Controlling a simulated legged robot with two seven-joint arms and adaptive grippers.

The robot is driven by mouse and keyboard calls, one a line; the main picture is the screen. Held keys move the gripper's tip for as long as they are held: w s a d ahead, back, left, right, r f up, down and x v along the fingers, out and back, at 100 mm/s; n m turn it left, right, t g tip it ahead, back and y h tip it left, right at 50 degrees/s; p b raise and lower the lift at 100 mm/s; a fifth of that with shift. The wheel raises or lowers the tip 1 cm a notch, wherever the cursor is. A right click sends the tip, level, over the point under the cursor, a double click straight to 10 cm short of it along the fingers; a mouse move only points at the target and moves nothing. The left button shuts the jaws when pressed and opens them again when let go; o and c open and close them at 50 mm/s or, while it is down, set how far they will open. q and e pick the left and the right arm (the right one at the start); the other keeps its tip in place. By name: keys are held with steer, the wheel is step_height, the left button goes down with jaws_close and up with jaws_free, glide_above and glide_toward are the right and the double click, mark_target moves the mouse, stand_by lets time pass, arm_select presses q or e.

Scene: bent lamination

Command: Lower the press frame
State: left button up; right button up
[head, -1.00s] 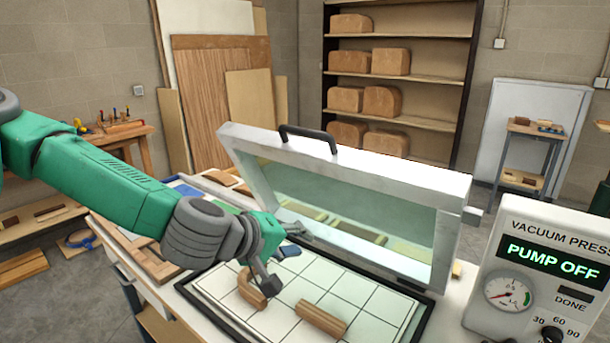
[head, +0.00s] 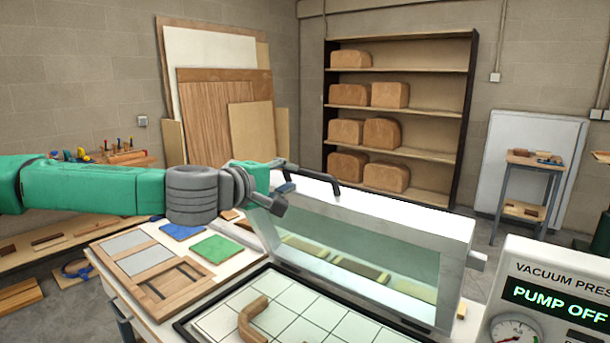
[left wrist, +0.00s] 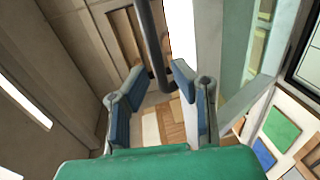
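The press frame (head: 372,228), a pale metal rim around a clear pane, stands tilted up over the gridded press bed (head: 330,318). Its black handle (head: 318,178) is on the upper edge. My left gripper (head: 283,192) is at the handle's left end in the head view. In the left wrist view, its blue-padded fingers (left wrist: 160,74) are apart, and the black handle (left wrist: 151,35) shows between their tips; contact cannot be told. A bent wooden piece (head: 252,320) lies on the bed. My right gripper is out of view.
The vacuum press control box (head: 550,270) at right reads PUMP OFF. Left of the bed lie a wooden frame panel (head: 160,285), a green sheet (head: 216,248) and a blue sheet (head: 182,231). Shelves with brown blocks (head: 385,95) stand behind.

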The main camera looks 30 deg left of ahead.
mark_target(307, 175)
arm_select(q)
steer(key=w, duration=0.1)
steer(key=w+d, duration=0.1)
steer(key=w, duration=0.3)
steer(key=shift+d+f, duration=0.25)
steer(key=shift+d, duration=0.15)
steer(key=shift+w+d, duration=0.25)
steer(key=shift+w, duration=0.05)
steer(key=shift+a, duration=0.15)
steer(key=shift+a+f, duration=0.1)
steer(key=shift+a, duration=0.35)
jaws_close()
